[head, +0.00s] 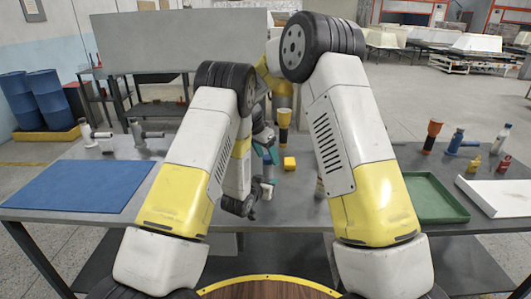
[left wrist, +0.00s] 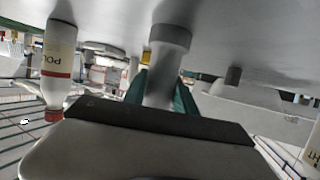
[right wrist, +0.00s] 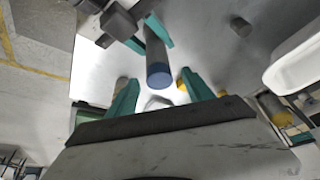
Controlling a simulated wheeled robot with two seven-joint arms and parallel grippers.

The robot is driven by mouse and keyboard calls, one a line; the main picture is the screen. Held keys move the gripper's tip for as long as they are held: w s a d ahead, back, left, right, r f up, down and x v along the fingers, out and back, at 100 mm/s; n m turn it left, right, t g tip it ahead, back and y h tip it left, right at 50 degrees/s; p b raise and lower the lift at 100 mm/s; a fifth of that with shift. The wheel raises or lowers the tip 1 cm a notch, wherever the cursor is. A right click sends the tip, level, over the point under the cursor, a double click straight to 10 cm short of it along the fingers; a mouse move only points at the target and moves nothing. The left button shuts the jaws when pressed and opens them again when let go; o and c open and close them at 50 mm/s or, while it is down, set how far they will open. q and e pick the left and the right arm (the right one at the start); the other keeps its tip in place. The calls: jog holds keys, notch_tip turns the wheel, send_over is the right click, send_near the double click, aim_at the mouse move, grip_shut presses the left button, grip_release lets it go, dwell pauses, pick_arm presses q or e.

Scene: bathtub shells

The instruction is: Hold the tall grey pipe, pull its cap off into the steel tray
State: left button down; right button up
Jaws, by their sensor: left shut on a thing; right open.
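The grey pipe stands between the teal fingers of my left gripper (head: 250,205), which is shut on it; the left wrist view shows its grey body (left wrist: 168,62) close up. In the right wrist view the pipe (right wrist: 155,45) carries a blue cap (right wrist: 158,76) at its near end. My right gripper (right wrist: 160,95) is open, with its fingers apart on either side of the cap's end and no visible grip on it. In the head view my arms hide much of the pipe. A pale, shallow tray (right wrist: 297,58) shows at the right wrist view's edge; I cannot tell whether it is the steel tray.
A yellow block (head: 290,163) lies behind the grippers. A blue mat (head: 80,188) covers the table's left. A red-capped bottle (left wrist: 58,60) shows in the left wrist view.

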aim_at(267, 157)
grip_shut()
jog(key=shift+r, duration=0.25)
dwell(0.8)
jog(key=shift+r, duration=0.95)
jog(key=shift+r, duration=1.95)
pick_arm(q)
jog(key=c, duration=0.9)
grip_release()
